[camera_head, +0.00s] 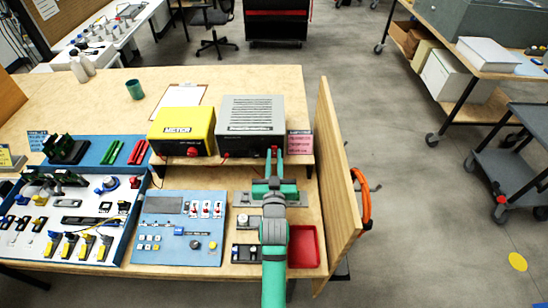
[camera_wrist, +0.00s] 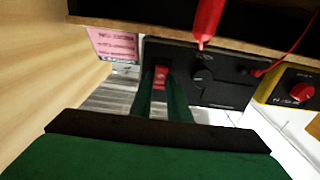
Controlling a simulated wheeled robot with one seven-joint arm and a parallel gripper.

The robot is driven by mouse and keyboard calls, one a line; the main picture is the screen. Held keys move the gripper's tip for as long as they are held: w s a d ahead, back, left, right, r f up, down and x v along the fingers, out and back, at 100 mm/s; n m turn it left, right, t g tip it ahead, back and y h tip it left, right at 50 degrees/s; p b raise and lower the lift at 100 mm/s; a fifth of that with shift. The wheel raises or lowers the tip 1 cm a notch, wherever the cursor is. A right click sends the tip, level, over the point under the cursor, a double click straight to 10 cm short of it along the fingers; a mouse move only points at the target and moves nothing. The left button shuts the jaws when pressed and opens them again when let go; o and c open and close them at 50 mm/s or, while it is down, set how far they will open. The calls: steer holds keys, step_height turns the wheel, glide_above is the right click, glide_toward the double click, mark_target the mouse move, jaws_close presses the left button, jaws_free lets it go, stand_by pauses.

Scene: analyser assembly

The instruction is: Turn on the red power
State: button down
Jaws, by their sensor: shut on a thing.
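The grey power supply box (camera_head: 250,112) stands on the wooden shelf, with its dark front panel (camera_wrist: 222,72) filling the middle of the wrist view. A small red power switch (camera_wrist: 161,76) sits on that panel, beside a black knob (camera_wrist: 203,77). My green gripper (camera_head: 274,156) reaches up to the panel from the front. In the wrist view its two fingers (camera_wrist: 162,92) are shut around the red switch, one on each side. The fingers partly cover the switch, and I cannot tell whether it is on or off.
The yellow meter box (camera_head: 182,131) stands just left of the power supply. A red plug (camera_wrist: 205,22) and lead enter the panel close to my fingers. A pink card (camera_head: 299,144) and an upright wooden side panel (camera_head: 338,165) stand at right. A red tray (camera_head: 306,247) lies below.

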steer(key=shift+a+f+t, duration=0.15)
steer(key=shift+f+t, duration=0.1)
steer(key=shift+t, duration=0.95)
steer(key=c, duration=1.7)
jaws_free()
steer(key=shift+w, duration=0.1)
